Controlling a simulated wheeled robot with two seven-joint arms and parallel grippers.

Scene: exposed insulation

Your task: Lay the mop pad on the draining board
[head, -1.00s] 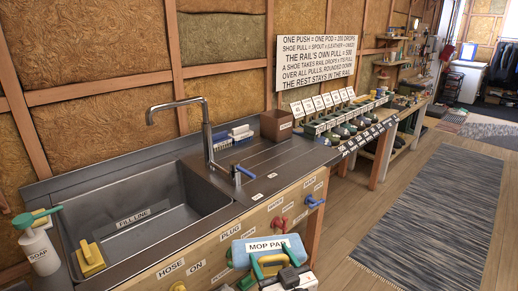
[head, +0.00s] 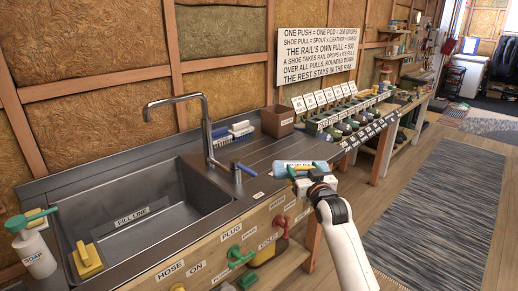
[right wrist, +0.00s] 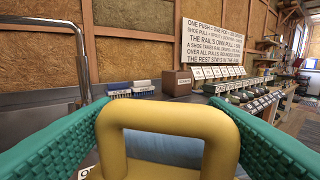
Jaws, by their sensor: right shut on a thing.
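The mop pad (head: 296,165) is a light blue block with a yellow handle. In the head view it is over the right end of the grey draining board (head: 262,156), near the front edge. I cannot tell whether it touches the board. My right gripper (head: 308,172) is shut on the pad's handle and hides part of it. In the right wrist view the yellow handle (right wrist: 167,115) stands between the two green fingers, with the blue pad (right wrist: 165,149) behind it. My left gripper is not in view.
A tap (head: 205,125), blue-and-white brushes (head: 238,131) and a brown box (head: 277,121) stand at the board's back. A blue-handled lever (head: 241,170) rises left of the pad. The sink (head: 145,215) lies farther left. Labelled bins (head: 345,125) stand to the right.

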